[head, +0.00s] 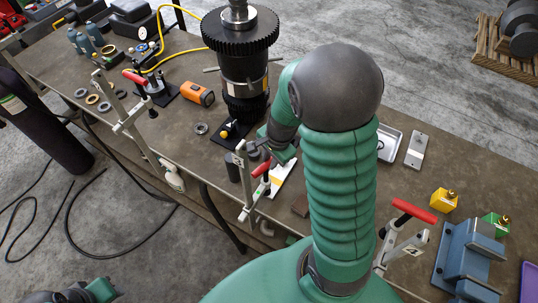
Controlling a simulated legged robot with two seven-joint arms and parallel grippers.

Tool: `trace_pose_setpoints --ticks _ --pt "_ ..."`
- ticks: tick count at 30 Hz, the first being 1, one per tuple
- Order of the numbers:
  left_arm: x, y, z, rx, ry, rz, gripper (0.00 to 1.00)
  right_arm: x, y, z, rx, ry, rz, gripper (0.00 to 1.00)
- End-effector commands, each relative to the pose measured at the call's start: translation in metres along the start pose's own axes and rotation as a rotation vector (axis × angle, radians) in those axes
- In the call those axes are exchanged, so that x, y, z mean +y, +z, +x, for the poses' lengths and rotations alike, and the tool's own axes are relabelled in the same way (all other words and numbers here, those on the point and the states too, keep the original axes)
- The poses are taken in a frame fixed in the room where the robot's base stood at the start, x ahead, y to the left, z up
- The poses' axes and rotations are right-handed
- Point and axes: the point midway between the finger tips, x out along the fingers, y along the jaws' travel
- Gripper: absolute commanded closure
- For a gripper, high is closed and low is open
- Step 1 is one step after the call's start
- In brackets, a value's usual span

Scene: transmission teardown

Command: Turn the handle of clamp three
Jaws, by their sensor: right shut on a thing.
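A bar clamp (246,195) with a red handle (262,168) grips the table's front edge in the middle; its number is too small to read. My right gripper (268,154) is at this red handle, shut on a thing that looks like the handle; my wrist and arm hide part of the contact. Another clamp (128,118) with a red handle (134,77) is on the edge at left. A third clamp (386,247) with a red handle (414,210) is at right, partly behind my arm. My left gripper is not in view.
A tall black gear assembly (242,70) stands on the table (190,120) just behind my right gripper. An orange tool (198,94), rings (92,99) and a gauge set lie left. A tray (389,143), yellow block (443,200) and blue fixture (470,255) are right.

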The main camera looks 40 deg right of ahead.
Motion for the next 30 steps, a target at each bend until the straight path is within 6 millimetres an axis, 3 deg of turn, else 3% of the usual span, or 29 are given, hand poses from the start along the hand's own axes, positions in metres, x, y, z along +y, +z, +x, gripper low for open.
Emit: trace_pose_setpoints --ticks 7,24,25,30 --pt "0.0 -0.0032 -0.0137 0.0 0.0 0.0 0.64 -0.001 -0.0026 -0.0036 0.029 -0.008 0.115 1.0" --pt "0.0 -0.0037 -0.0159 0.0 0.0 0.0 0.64 0.0002 -0.0033 -0.0023 0.039 -0.011 0.157 1.0" --pt "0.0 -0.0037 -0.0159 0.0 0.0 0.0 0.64 0.0002 -0.0033 -0.0023 0.039 -0.011 0.157 0.77" --pt "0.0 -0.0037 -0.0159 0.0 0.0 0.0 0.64 0.0011 -0.002 -0.0018 0.036 -0.008 0.155 0.58"
